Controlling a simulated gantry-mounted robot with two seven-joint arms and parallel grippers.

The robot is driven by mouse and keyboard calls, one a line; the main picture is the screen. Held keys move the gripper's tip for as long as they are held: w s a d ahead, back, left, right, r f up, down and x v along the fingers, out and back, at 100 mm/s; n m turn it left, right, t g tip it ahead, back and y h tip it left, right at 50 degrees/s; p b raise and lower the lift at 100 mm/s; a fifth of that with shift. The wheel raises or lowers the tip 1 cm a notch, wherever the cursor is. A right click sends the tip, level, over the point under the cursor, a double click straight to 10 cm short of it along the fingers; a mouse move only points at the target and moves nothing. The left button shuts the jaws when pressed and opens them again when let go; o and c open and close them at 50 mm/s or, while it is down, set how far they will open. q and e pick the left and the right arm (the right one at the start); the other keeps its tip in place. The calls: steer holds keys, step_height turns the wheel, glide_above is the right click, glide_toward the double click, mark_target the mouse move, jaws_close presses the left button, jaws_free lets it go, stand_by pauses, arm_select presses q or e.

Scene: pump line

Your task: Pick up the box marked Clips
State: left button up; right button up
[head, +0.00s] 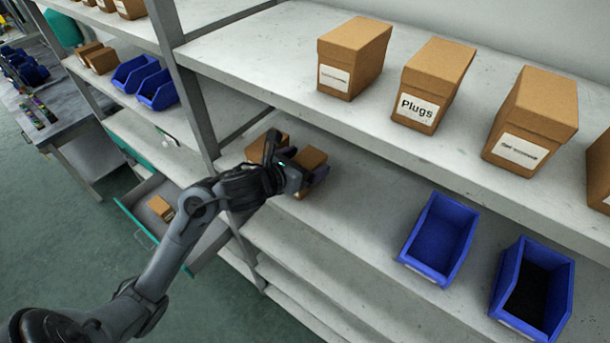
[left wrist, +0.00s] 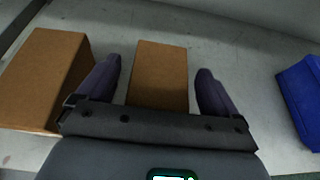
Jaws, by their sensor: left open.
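No box with a readable Clips mark shows. A small brown box (head: 311,158) stands on the lower shelf in the head view, partly hidden by my left gripper (head: 296,172). In the left wrist view a brown box (left wrist: 158,75) lies between the two dark fingers of my left gripper (left wrist: 157,82). The fingers are apart, with a gap on each side of the box. No label shows on it from here. A second brown box (left wrist: 42,75) stands just left of the left finger; it also shows in the head view (head: 262,146). My right gripper is not in view.
The upper shelf (head: 250,50) holds several larger brown boxes, one marked Plugs (head: 432,85). Two blue bins (head: 440,240) (head: 533,290) stand right on the lower shelf; the blue edge right in the wrist view (left wrist: 302,100) is near. A metal post (head: 185,80) rises left of the gripper.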

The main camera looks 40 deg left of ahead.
arm_select(q)
steer(key=shift+w, duration=0.1)
steer(key=c, duration=1.1)
steer(key=shift+c, duration=0.5)
